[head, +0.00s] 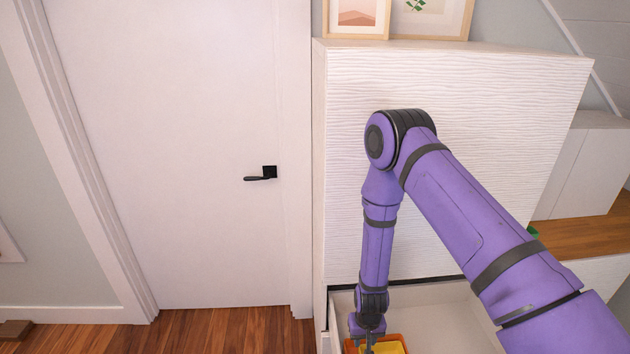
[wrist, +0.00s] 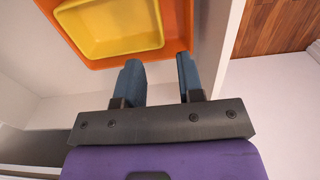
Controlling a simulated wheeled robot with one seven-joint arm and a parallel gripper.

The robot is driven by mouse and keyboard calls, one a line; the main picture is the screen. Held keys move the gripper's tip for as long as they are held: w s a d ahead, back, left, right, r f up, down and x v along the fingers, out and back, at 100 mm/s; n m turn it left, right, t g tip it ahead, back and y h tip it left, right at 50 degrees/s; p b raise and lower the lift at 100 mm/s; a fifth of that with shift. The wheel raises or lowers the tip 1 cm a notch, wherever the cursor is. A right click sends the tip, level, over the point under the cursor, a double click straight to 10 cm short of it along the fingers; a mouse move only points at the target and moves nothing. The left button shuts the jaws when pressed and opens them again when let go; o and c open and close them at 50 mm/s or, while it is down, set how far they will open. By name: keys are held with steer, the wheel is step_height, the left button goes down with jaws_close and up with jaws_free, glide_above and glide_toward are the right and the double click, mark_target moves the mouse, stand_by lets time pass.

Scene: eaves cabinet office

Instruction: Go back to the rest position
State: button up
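My gripper (wrist: 158,80) is open, its two blue-grey fingers apart with nothing between them in the wrist view. In the head view my purple arm reaches down to the open drawer (head: 440,322) at the bottom of the white cabinet. An orange tray (wrist: 180,40) lies in the drawer with a yellow tray (wrist: 112,25) inside it, just beyond the fingertips. In the head view the orange tray (head: 403,340) and the yellow tray (head: 388,348) show partly at the bottom edge, with my wrist in front.
The white cabinet (head: 470,90) with a rippled front stands above the drawer, with framed pictures (head: 356,18) on top. A closed white door (head: 180,130) with a black handle (head: 262,174) is to the left. Wooden floor (head: 220,330) in front of the door is clear.

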steer(key=w+r+t, duration=0.1)
steer(key=w+r, duration=0.2)
steer(key=r, duration=0.6)
steer(key=w+r, duration=0.3)
steer(key=r, duration=0.6)
steer(key=s+d+r+t, duration=0.1)
steer(key=s+d+r, duration=0.1)
steer(key=r, duration=0.8)
steer(key=s+d+r+y, duration=0.1)
steer(key=d+r, duration=0.1)
steer(key=r, duration=0.7)
steer(key=s+d+r+t, duration=0.1)
steer(key=s+d+r, duration=0.1)
steer(key=r, duration=0.8)
steer(key=s+d+r+t, duration=0.1)
steer(key=s+d+r, duration=0.2)
steer(key=s+r, duration=0.4)
steer(key=s+d+r+t+h, duration=0.1)
steer(key=s+d+r, duration=0.2)
steer(key=s+r, duration=0.5)
steer(key=s, duration=0.7)
steer(key=shift+s+r, duration=0.2)
steer(key=shift+s, duration=0.2)
